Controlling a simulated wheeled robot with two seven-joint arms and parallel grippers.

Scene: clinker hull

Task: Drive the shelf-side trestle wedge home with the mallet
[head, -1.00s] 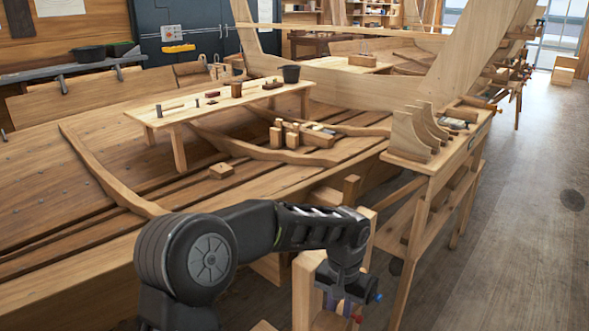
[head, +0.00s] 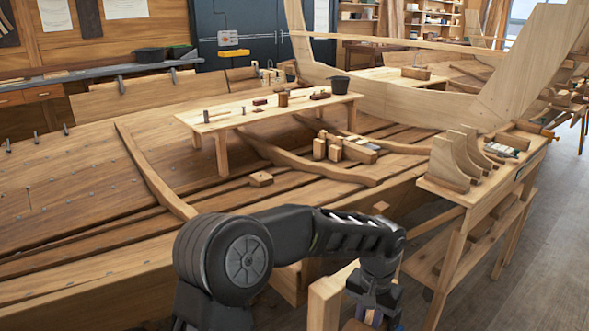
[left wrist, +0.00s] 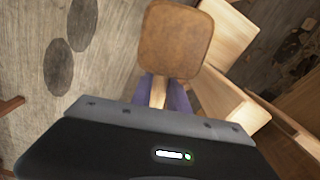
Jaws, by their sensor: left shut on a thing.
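My left gripper (left wrist: 162,92) is shut on the light wooden handle of the mallet (left wrist: 175,40), whose brown, rounded-square head lies just beyond the fingers in the left wrist view. I cannot pick out the wedge for certain. My right gripper is not in view.
The planked hull (head: 80,200) fills the left and middle, with a low bench (head: 265,112) and wood blocks inside. A shelf stand (head: 455,195) holding curved wooden pieces stands to the right. Open floor (head: 530,250) lies beyond it.

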